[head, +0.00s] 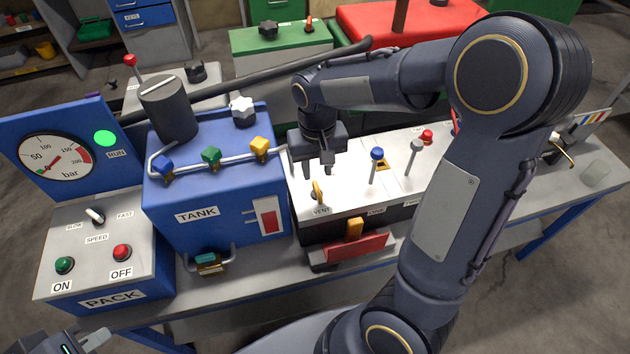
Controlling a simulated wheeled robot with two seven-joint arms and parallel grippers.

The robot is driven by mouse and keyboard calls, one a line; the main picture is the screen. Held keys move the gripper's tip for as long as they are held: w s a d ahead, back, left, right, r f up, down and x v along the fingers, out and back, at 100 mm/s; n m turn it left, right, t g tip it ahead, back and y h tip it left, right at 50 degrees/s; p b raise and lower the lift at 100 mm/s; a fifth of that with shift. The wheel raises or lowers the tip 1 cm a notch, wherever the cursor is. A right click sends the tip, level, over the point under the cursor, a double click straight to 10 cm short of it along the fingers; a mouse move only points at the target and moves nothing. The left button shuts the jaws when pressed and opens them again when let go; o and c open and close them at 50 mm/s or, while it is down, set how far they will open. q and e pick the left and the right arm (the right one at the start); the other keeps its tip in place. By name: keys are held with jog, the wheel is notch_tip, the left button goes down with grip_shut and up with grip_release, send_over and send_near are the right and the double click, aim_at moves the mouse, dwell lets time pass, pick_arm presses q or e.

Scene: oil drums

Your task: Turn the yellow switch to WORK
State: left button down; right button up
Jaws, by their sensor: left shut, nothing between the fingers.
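A small yellow-orange switch lever (317,190) stands on the pale top of a console (342,190), just behind the VENT label. The other labels along that edge are too small to read surely. My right gripper (318,170) points down just above and behind this lever, apart from it as far as I can see. Its fingers are dark and small here, and their gap is unclear. A second yellow handle (354,229) sits on the console's front above a red plate. My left gripper (85,345) is shut and empty at the bottom left edge, partly cut off.
A blue-knobbed lever (376,165) and a grey-knobbed lever (414,155) stand right of the switch. The blue TANK box (220,200) with coloured valves stands left, beside the PACK box (105,240). My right arm covers the console's right part.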

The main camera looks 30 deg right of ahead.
aim_at(317, 189)
notch_tip(317, 189, down, 7)
dwell(0.3)
grip_shut()
